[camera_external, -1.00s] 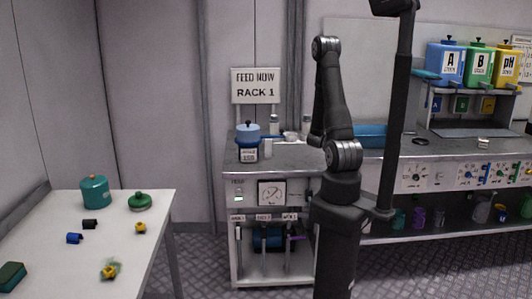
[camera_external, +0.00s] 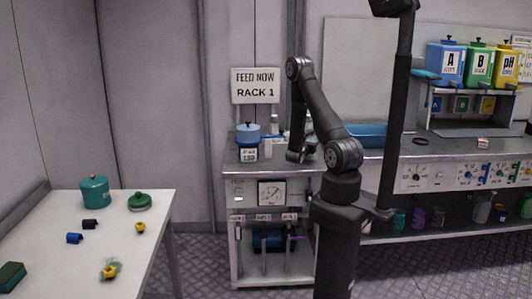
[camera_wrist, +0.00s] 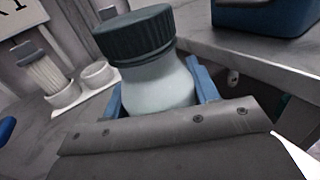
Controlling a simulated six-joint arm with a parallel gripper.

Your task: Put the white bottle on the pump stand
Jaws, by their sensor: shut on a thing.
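The white bottle (camera_wrist: 160,82) has a dark ribbed cap and fills the middle of the wrist view, tilted in the picture. My gripper (camera_wrist: 157,95) is shut on it, with a blue finger on each side of its body. The bottle's lower part is hidden by the gripper's grey front plate. In the external view my gripper (camera_external: 295,156) is low over the counter under the sign; the held bottle is too small to make out surely there. I cannot tell which part is the pump stand.
A blue-lidded pot (camera_external: 248,131) stands at the counter's left. A brush (camera_wrist: 47,74) and white cups (camera_wrist: 99,74) stand left of the bottle in the wrist view. A blue tray (camera_external: 370,135) lies to the right. The left table (camera_external: 110,240) holds green containers and small parts.

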